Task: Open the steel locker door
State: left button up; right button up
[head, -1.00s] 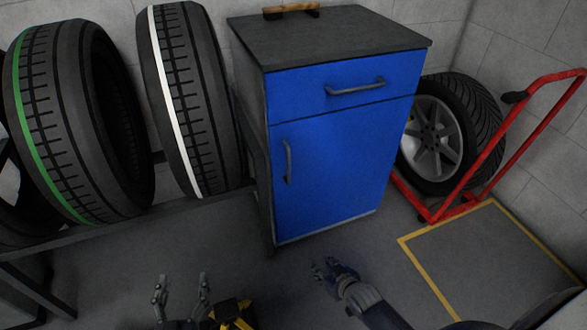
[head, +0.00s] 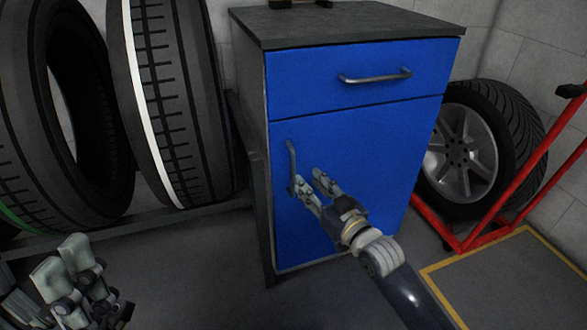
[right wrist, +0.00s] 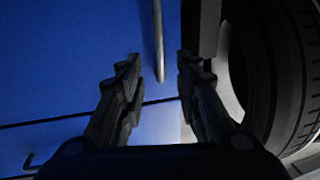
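The locker door is the blue lower panel (head: 350,165) of a dark cabinet, and it is closed flush. Its vertical grey bar handle (head: 291,168) is near the left edge. My right gripper (head: 310,181) is open in front of the door, fingertips just right of the handle's lower part in the head view. In the right wrist view, the handle (right wrist: 158,40) lies between the lines of the open fingers (right wrist: 156,62), reaching down to about tip level; contact cannot be told. My left gripper (head: 63,262) is open and empty at the lower left, away from the cabinet.
A blue drawer (head: 355,85) with a horizontal handle (head: 375,76) is above the door. Large tires (head: 165,100) stand on a rack at left. A wheel (head: 485,150) and red trolley (head: 500,225) stand close at right. The floor before the cabinet is clear.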

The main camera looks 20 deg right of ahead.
aim_at(294, 167)
jog(key=b+x, duration=0.2)
jog(key=x, duration=0.6)
jog(key=shift+f+b, duration=0.15)
jog(key=shift+b, duration=0.2)
jog(key=shift+w+a, duration=0.1)
jog(key=shift+w, duration=0.45)
jog(key=shift+c, duration=0.2)
grip_shut()
